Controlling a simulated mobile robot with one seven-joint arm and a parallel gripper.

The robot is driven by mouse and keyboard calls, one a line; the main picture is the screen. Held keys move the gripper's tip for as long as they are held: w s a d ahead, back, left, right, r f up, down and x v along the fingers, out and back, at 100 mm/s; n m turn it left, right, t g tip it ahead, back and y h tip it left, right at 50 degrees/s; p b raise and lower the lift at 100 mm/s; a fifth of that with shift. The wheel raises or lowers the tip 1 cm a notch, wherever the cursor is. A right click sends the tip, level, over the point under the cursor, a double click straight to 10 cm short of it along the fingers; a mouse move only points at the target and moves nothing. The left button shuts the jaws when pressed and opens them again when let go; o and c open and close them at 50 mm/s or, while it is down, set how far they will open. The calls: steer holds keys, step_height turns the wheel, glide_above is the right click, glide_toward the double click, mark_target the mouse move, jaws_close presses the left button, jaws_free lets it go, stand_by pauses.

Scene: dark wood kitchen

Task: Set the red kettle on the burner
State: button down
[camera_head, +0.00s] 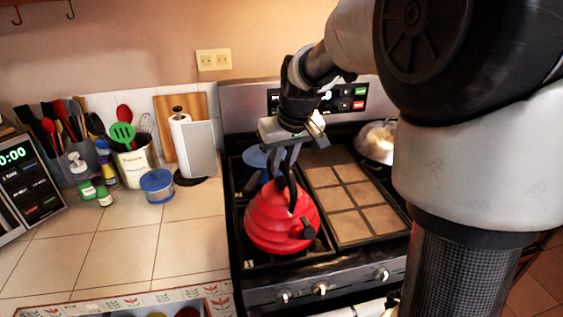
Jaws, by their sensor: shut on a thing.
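The red kettle (268,222) is at the front left of the stove (331,278), upright or nearly so, with its dark spout toward the front right. My gripper (287,180) comes down from above and is shut on the kettle's dark handle. The kettle is over the front left burner area, and its body hides the burner under it. I cannot tell whether its base touches the grate. A blue item (256,158) shows on the stove behind the kettle, partly hidden by my gripper.
A tiled griddle-like panel (347,197) covers the stove's middle. A shiny pan (377,141) stands at the back right, partly behind my arm. The counter's front is clear.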

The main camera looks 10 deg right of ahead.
steer(key=shift+w, duration=0.1)
steer(key=c, duration=1.6)
jaws_free()
steer(key=shift+s+f, duration=0.1)
steer(key=shift+s, duration=0.1)
steer(key=shift+r, duration=0.3)
steer(key=a+p+v, duration=0.1)
steer(key=v, duration=1)
steer(key=s+f, duration=0.1)
steer(key=s, duration=0.6)
steer(key=s+f+m, duration=0.1)
steer(key=s+f, duration=0.1)
steer(key=s, duration=0.5)
steer(key=s+f+m+t, duration=0.1)
steer(key=s+f, duration=0.1)
steer(key=s, duration=0.5)
steer(key=shift+s+d+h, duration=0.15)
steer(key=shift+s+h, duration=0.25)
